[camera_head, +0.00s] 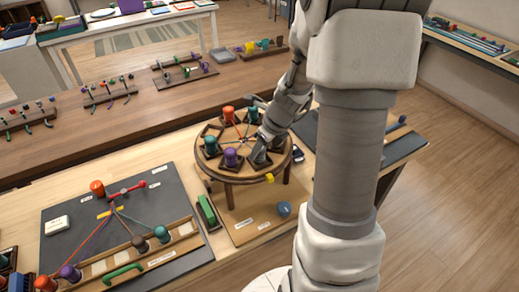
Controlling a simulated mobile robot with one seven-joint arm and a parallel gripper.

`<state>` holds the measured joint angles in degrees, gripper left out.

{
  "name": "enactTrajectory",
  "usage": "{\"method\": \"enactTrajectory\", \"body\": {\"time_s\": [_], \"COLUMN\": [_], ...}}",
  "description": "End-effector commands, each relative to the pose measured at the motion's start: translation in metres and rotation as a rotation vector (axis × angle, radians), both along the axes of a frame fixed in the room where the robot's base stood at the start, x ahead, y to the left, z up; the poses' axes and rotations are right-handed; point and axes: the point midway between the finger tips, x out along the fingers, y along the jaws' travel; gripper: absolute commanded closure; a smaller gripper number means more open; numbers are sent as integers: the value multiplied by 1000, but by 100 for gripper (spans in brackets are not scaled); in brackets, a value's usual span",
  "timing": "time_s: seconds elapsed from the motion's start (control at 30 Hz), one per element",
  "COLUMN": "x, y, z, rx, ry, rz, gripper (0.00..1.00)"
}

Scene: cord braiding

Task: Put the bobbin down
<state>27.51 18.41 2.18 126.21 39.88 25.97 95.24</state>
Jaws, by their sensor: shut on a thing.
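A round wooden braiding stand (246,175) on short legs stands on the near table. My gripper (262,150) is low over the right front part of the stand, shut on a bobbin. The arm and fingers mostly hide that bobbin; I cannot tell its colour or whether it touches the stand.
A dark mat (80,215) with an orange bobbin (97,188), cords and a wooden rack of bobbins lies at the left. A green object (208,212) and a blue ball (284,209) lie near the stand. My arm blocks the view to the right.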

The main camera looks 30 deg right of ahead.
Motion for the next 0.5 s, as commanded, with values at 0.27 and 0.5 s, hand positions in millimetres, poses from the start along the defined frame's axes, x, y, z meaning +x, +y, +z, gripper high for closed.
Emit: {"method": "enactTrajectory", "body": {"time_s": [0.27, 0.5], "x": [0, 0], "y": [0, 0], "z": [-2, -5], "rx": [0, 0], "ry": [-1, -1], "rz": [1, 1], "gripper": [100, 45]}}
